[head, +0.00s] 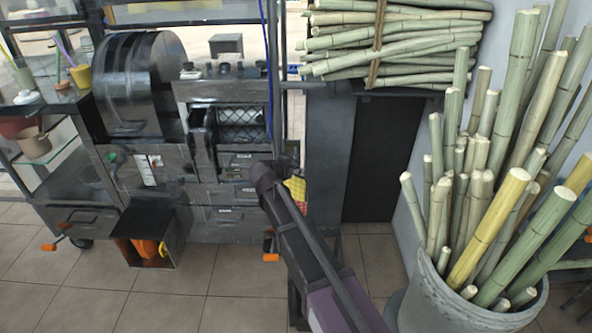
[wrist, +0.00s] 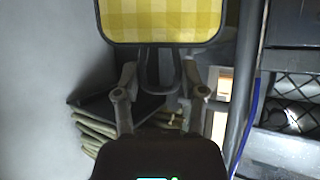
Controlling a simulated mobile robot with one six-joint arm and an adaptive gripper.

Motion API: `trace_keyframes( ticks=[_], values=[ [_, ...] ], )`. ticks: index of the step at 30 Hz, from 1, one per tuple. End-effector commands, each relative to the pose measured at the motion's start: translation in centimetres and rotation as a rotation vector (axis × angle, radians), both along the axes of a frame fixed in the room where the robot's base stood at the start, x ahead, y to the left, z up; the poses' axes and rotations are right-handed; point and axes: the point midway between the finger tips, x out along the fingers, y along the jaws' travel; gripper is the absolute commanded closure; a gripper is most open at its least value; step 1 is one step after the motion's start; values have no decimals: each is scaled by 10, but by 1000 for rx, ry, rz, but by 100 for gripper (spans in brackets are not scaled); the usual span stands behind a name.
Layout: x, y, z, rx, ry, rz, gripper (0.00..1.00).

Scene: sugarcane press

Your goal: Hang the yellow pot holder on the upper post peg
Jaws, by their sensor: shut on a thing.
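The yellow checked pot holder (wrist: 160,20) fills the top middle of the wrist view, with a dark edge along its bottom. My gripper (wrist: 160,72) is shut on it at that edge; the exact grip point is hard to make out. In the head view the pot holder (head: 297,188) is a small yellow and red patch just beyond the end of my arm, which hides part of it. The metal post (head: 272,75) of the press cart rises behind and above it, with a blue line along it. I cannot make out the upper peg in either view.
The press cart (head: 225,130) with drum and drawers stands left of my arm. A dark cabinet (head: 330,150) stands to the right, below bundled canes (head: 390,40). A large pot (head: 430,290) of upright canes is at the right. An open box (head: 135,222) is low at the left.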

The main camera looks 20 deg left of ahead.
Motion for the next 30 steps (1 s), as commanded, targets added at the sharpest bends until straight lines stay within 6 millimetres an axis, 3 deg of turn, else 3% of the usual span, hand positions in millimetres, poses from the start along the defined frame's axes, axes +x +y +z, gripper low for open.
trace_keyframes(
  ticks=[30],
  values=[
    [30, 9, -3, 0, 0, 0, 88]
  ],
)
